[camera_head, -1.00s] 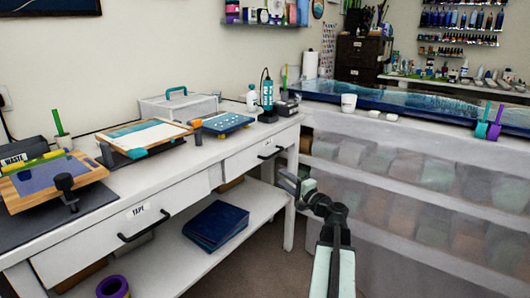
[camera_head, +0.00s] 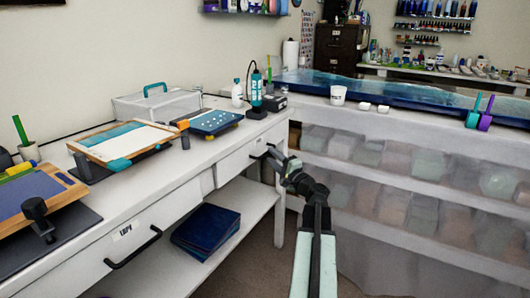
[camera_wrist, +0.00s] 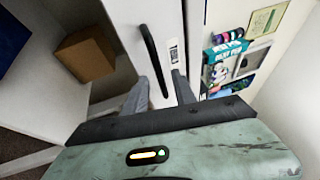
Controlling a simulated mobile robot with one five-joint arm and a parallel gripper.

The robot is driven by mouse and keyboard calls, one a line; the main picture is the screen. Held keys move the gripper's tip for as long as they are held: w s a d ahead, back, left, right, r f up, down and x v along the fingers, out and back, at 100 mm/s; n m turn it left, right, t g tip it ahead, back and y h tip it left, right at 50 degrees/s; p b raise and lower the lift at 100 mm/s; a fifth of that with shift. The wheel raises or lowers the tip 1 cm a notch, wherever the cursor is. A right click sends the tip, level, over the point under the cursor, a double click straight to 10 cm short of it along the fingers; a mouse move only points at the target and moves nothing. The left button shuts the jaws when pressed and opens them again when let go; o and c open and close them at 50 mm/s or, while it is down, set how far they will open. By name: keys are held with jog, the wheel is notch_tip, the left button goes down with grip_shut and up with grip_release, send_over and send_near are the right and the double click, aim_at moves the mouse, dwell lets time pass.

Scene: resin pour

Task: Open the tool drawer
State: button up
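The tool drawer (camera_head: 237,163) is the right-hand white drawer under the bench top. My gripper (camera_head: 277,158) is at the handle. In the wrist view its two fingers (camera_wrist: 160,95) are apart, with the handle's near end between them. They do not look closed on it; contact is hard to tell.
The label drawer (camera_head: 95,262) with a black handle is at left. Dark blue slabs (camera_head: 207,232) lie on the lower shelf, and a cardboard box (camera_wrist: 85,55) shows in the wrist view. The long counter with clear bins (camera_head: 400,160) stands close on the right.

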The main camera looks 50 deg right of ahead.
aim_at(267, 152)
jog(key=x, duration=0.4)
jog(key=shift+s, duration=0.1)
grip_shut()
jog(key=shift+a, duration=0.1)
dwell(1.1)
